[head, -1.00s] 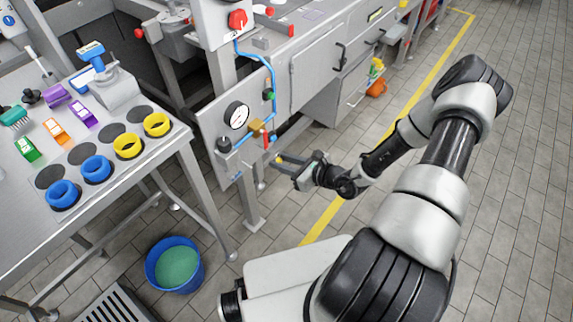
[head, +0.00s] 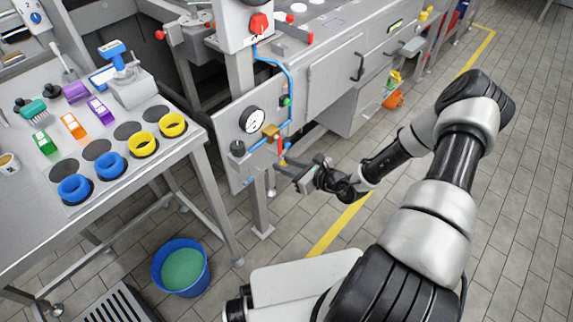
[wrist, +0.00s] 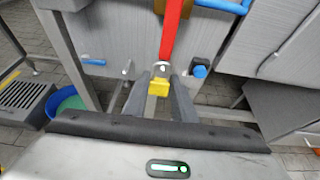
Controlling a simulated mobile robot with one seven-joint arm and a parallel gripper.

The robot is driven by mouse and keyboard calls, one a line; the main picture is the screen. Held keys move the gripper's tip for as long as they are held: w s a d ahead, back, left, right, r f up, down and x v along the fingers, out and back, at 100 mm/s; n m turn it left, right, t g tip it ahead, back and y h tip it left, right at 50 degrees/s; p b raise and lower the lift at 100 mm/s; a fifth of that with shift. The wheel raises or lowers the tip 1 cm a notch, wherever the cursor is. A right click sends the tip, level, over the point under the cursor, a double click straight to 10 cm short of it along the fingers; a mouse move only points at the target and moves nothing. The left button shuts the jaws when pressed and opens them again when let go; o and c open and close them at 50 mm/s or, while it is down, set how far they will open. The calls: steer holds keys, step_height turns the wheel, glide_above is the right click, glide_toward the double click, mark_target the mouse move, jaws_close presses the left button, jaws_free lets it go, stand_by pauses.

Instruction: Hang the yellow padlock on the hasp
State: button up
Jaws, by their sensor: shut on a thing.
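The yellow padlock (wrist: 159,87) is between my fingertips in the wrist view; in the head view it is a small yellow spot (head: 284,161). My gripper (wrist: 159,94) is shut on it, and it also shows in the head view (head: 290,168) in front of the grey panel. A red lever (wrist: 175,28) hangs down just above the padlock, and it shows in the head view (head: 280,146) below a brass valve (head: 270,131). A small grey metal piece (wrist: 161,68) lies between lever and padlock. I cannot tell whether it is the hasp or the shackle, or whether they are linked.
The grey panel (head: 234,168) carries a round gauge (head: 252,119) and blue pipe (head: 290,85). A table (head: 190,146) with yellow and blue rings stands left. A blue bucket (head: 204,279) stands on the floor. Floor to the right is clear.

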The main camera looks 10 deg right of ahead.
stand_by(0.4)
steer(key=o, duration=1.1)
steer(key=p+v, duration=0.3)
steer(key=v, duration=1.4)
steer(key=shift+s+d, duration=0.2)
